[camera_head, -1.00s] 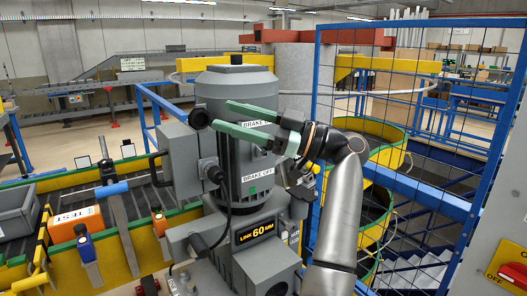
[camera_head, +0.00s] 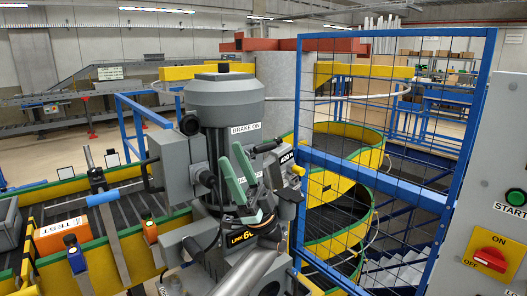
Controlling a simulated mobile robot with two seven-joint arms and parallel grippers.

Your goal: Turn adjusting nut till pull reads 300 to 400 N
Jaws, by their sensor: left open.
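The grey drive motor (camera_head: 222,101) stands upright at centre, marked BRAKE ON. My left gripper (camera_head: 231,153), with green fingers pointing up, is open in front of the motor's lower body. A yellow and grey device (camera_head: 291,171) with a small display that seems to read 400 N sits just right of the gripper, apart from the fingertips. I cannot make out the adjusting nut or tell whether the gripper touches anything. My right gripper is not in view.
A blue-framed mesh guard (camera_head: 400,110) stands close on the right, before the yellow-green spiral (camera_head: 345,150). A grey control panel (camera_head: 495,130) with a START button and red switch (camera_head: 490,259) is at far right. An orange TEST box (camera_head: 62,235) lies on the left conveyor.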

